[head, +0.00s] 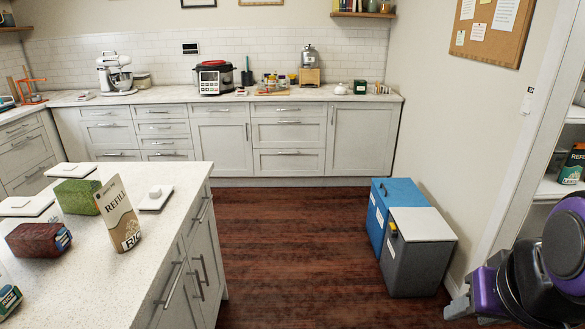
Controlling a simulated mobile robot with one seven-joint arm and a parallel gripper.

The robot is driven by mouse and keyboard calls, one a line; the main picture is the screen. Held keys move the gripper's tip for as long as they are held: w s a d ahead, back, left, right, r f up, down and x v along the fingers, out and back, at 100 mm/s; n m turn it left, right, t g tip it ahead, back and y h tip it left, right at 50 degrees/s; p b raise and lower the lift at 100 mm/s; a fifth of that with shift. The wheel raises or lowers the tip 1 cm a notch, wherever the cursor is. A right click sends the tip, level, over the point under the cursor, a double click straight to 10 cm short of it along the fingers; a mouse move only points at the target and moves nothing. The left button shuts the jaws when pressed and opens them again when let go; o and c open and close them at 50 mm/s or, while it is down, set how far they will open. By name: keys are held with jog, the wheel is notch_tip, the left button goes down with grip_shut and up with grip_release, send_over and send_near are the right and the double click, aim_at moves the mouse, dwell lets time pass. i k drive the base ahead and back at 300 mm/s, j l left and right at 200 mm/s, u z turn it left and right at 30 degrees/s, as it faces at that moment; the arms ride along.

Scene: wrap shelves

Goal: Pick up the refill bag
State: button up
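The refill bag (118,213) is a tan and white pouch lettered "REFILL" and "RICE". It stands slightly tilted on the speckled white island counter (110,285) at the left, near the counter's right edge. My purple and black arm is folded at the lower right, far from the bag across the floor. A pale grey piece at its left end appears to be my gripper (457,308). Its fingers are not clear enough to tell open from shut. Nothing touches the bag from my side.
A green package (77,196) stands close left of the bag, with a dark red package (38,239) in front. A white slab with a knob (155,198) lies behind it. Blue (392,200) and grey (420,252) bins stand at the right wall. The wooden floor (300,245) between is clear.

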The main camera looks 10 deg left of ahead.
aim_at(112, 200)
jog(key=i+u, duration=0.5)
jog(key=i+l+u, duration=0.1)
jog(key=i+u, duration=0.2)
jog(key=u, duration=0.15)
